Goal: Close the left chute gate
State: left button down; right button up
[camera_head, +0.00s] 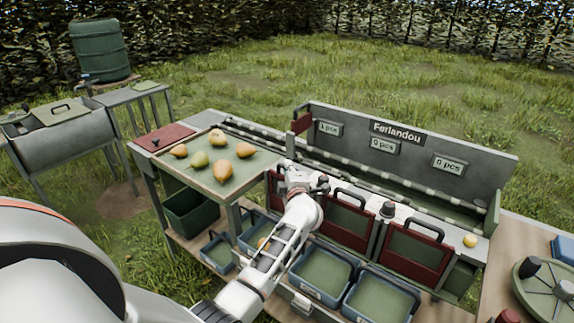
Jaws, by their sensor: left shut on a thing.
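The left chute gate (273,190) is a dark red panel at the front of the sorting bench. My left arm covers much of it. My left gripper (297,178) is at the top of this gate, shut on what looks like its handle; the fingertips and handle are mostly hidden. The middle gate (343,227) and the right gate (413,258) are similar red panels with black handles on top. How far the left gate is lowered cannot be told. My right gripper is not in view.
Several pears (222,169) lie on the sorting tray (256,171) at the left. Blue-rimmed bins (324,275) stand below the gates. A small yellow fruit (470,240) lies at the bench's right end. A sign board (420,158) rises behind the chutes.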

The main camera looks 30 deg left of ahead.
pick_arm(q)
jog(key=c, duration=2.4)
grip_release()
jog(key=shift+s+f, duration=0.1)
jog(key=shift+f, duration=0.4)
jog(key=shift+o, duration=0.2)
jog(key=v, duration=1.2)
jog(key=shift+r, duration=0.25)
jog(key=s+d+f+m+t+h, duration=0.3)
jog(key=s+d+m+h, duration=0.25)
jog(key=m, duration=0.45)
jog(key=s+d+f+m+t+h, duration=0.3)
jog(key=s+d+m+t+h, duration=0.15)
jog(key=d+m, duration=0.35)
jog(key=s+d+f+m+g+h, duration=0.2)
jog(key=s+f+m+g, duration=0.7)
jog(key=s+f, duration=1)
jog(key=shift+s+m+h, duration=0.3)
jog(key=shift+m+h, duration=0.5)
jog(key=shift+m, duration=0.1)
